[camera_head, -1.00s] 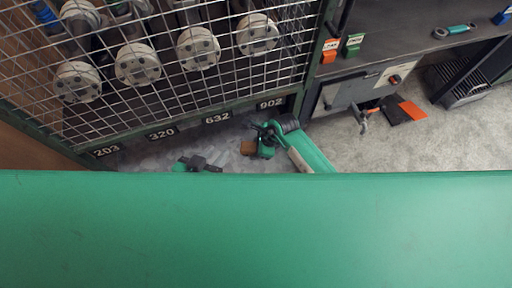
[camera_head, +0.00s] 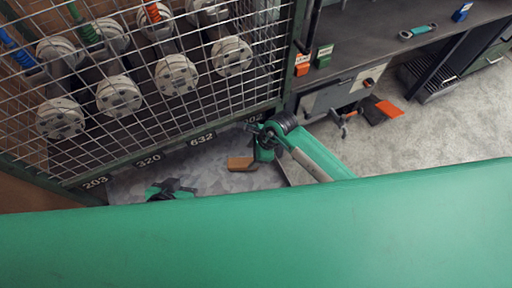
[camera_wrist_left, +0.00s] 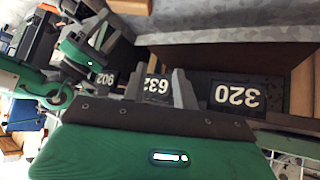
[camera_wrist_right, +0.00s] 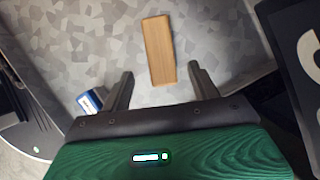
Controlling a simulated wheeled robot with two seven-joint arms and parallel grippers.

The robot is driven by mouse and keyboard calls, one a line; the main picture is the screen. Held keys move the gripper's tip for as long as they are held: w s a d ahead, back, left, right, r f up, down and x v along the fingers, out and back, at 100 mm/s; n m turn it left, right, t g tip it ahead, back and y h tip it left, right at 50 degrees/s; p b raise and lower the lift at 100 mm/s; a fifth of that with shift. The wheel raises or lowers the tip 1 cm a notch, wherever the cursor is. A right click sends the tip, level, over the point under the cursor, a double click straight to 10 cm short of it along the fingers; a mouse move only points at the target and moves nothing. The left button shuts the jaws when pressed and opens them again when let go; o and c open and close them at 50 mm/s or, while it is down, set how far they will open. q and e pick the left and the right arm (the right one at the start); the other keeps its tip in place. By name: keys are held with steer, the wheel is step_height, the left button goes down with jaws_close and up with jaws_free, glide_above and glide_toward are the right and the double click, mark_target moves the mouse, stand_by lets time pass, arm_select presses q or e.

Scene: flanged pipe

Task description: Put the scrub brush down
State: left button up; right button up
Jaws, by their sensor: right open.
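The scrub brush shows as a light brown wooden block (camera_wrist_right: 160,50) on the grey mottled surface in the right wrist view. It also shows in the head view (camera_head: 240,163), below the numbered plates. My right gripper (camera_wrist_right: 163,86) is open, its fingertips apart, with the block just beyond them and not gripped. In the head view, my right gripper (camera_head: 261,148) is close beside the block. My left gripper (camera_wrist_left: 158,84) has its fingers apart with nothing between them, facing the number plates. In the head view it is low at the left (camera_head: 172,188), partly hidden.
A wire mesh cage (camera_head: 150,90) with several flanged pipes stands behind, above plates 203, 320, 632 and 902. A grey bench (camera_head: 380,45) holds a green-handled tool (camera_head: 418,31) and small bins (camera_head: 302,66). Bare floor (camera_head: 400,145) lies at the right.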

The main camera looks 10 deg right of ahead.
steer(key=shift+v, duration=1.45)
